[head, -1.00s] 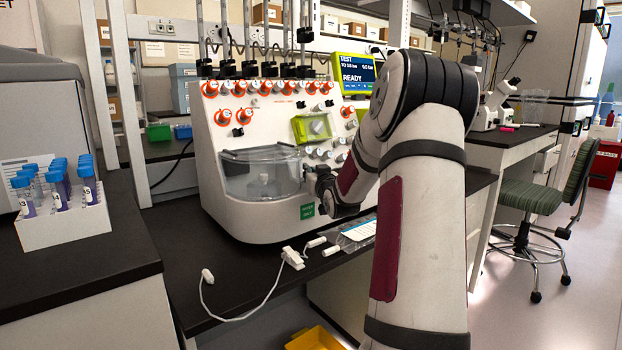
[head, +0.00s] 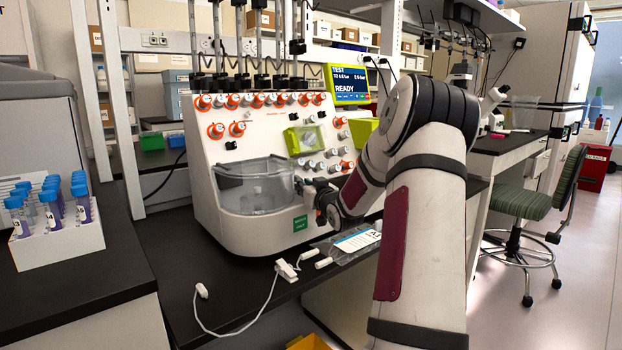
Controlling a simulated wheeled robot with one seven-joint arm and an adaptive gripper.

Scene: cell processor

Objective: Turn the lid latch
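The cell processor (head: 232,165) is a white machine with orange and grey knobs on its sloped front, standing on the black bench. A clear round chamber with a transparent lid (head: 262,172) sits at its lower front, with dark fittings at its upper left and right edges. I cannot make out which fitting is the lid latch. My gripper (head: 308,188) is at the right edge of the chamber, close to the dark fitting there. My wrist partly hides it, and the fingers are too small to show whether they touch anything.
A bag with a label (head: 357,240), white clamps and tubing (head: 287,271) lie on the bench in front of the machine. A rack of blue-capped tubes (head: 60,245) stands on the left bench. A green stool (head: 520,204) is at the right.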

